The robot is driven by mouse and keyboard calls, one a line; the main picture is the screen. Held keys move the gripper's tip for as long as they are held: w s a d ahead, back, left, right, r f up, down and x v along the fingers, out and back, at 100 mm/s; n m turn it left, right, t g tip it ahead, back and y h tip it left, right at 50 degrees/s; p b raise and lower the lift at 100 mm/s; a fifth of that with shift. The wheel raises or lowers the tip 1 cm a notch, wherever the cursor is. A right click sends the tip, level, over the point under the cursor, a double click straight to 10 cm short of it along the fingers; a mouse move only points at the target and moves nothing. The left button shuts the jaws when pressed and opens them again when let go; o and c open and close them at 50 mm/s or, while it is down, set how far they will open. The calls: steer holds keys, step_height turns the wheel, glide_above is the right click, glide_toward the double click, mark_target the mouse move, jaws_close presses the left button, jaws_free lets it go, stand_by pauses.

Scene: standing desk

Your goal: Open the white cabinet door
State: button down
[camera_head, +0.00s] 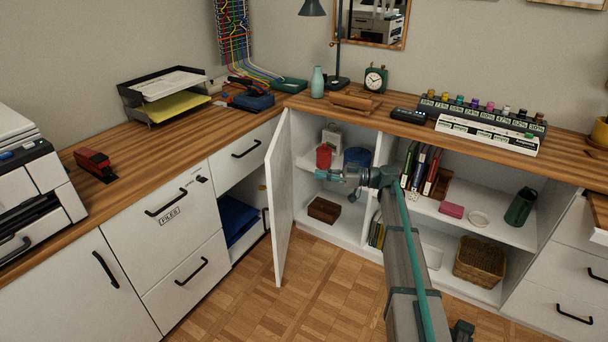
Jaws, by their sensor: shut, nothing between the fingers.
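The white cabinet door (279,205) stands swung well out from the corner cabinet, seen nearly edge-on in the head view. Its hinge side is at the left of the cabinet opening. My gripper (321,174) is shut and empty, pointing left in front of the cabinet's shelves. Its tip is to the right of the door, on the inner side, and looks a little apart from it. My arm reaches up to it from the lower right.
The open shelves hold a red mug (323,156), a brown box (323,210), books (432,172), a wicker basket (479,261) and a green bottle (520,207). White drawers (184,268) stand at left. The wooden countertop (130,135) above is crowded. The parquet floor (300,310) before the door is clear.

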mark_target(273, 172)
steer(key=a, duration=0.4)
steer(key=w+a+b, duration=0.1)
steer(key=a, duration=0.8)
steer(key=shift+w+a, duration=0.2)
steer(key=shift+a, duration=0.2)
steer(key=shift+b, duration=0.3)
